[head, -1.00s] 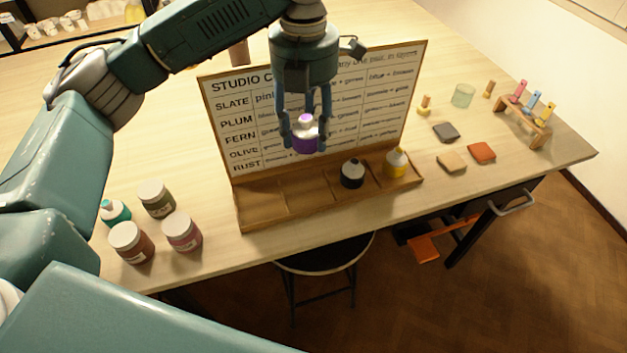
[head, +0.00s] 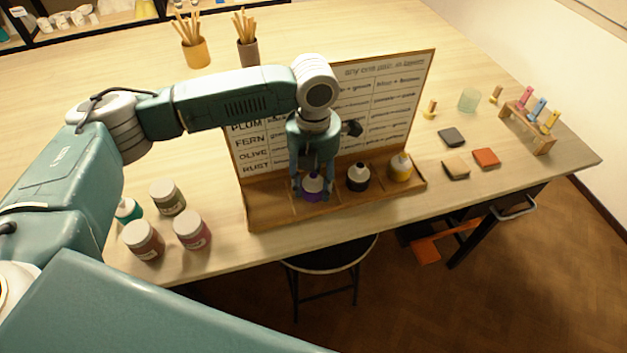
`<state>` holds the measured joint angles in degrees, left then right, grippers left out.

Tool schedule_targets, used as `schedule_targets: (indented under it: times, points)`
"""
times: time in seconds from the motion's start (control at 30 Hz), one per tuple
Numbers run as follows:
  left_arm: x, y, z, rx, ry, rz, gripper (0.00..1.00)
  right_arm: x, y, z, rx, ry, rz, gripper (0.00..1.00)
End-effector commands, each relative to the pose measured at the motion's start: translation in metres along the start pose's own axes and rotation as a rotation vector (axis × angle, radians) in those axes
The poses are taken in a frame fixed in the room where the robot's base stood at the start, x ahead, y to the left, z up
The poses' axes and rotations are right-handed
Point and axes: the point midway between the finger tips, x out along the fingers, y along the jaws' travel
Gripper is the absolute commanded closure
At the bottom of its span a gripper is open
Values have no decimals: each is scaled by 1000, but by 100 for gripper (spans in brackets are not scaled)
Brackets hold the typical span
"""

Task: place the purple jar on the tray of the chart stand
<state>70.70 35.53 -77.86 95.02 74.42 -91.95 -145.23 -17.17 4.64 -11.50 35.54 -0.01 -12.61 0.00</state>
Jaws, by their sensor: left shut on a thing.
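The purple jar (head: 313,185) has a pale top with a purple tip. My left gripper (head: 313,188) is shut on it from above, and its fingers hide the jar's sides. The jar is at the tray (head: 268,207) of the chart stand (head: 399,92), in a compartment left of the black jar (head: 357,177). I cannot tell whether its base touches the tray floor. A yellow jar (head: 401,168) stands in the tray's right end. The tray's left part is bare. My arm hides part of the chart. My right gripper is not in view.
Several jars, including a pink-red one (head: 191,229) and a teal one (head: 127,210), stand left of the tray. Tiles, such as an orange one (head: 486,157), a glass (head: 468,100) and a wooden rack (head: 527,128) lie to the right. A stool (head: 330,256) stands below the table edge.

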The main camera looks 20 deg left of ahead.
Motion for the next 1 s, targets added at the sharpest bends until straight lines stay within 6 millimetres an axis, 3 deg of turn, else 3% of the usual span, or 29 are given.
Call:
schedule_targets:
  times: [0.27, 0.3, 0.37, 0.77, 1.0]
  points:
    - [2, 0, 0, 0, -1, -1, 92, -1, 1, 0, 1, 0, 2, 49]
    - [3, 0, 0, 0, 0, 0, 49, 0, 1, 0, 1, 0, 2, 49]
    - [3, 0, 0, 0, 0, 0, 38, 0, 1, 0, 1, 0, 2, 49]
    - [-4, 0, 1, 0, -2, -1, 38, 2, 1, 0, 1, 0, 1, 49]
    - [-47, 0, 2, 1, -6, -1, 38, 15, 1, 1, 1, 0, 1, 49]
